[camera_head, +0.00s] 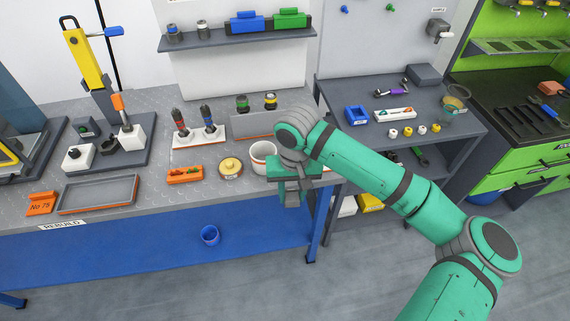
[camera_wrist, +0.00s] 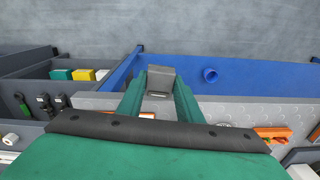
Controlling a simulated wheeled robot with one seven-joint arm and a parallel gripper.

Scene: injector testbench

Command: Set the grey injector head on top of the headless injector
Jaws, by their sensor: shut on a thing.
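My gripper (camera_head: 291,193) is shut on the grey injector head (camera_wrist: 159,82), a small blocky grey piece between the green fingers in the wrist view. It is held in the air at the bench's front edge. In the head view, a red-marked injector (camera_head: 180,122) and a blue-marked injector (camera_head: 208,118) stand upright in a white rack. Behind a grey panel are a green-ringed piece (camera_head: 241,102) and a yellow-ringed piece (camera_head: 270,100), their lower parts hidden. I cannot tell which is the headless injector. My gripper is in front of and right of all these, apart from them.
A white cup (camera_head: 263,156) stands beside my wrist. A brass disc (camera_head: 231,168) and an orange tray (camera_head: 185,175) lie left of it. A grey tray (camera_head: 98,194) is further left. A blue ring (camera_head: 209,235) sits below on the blue surface. A dark side table (camera_head: 440,125) is right.

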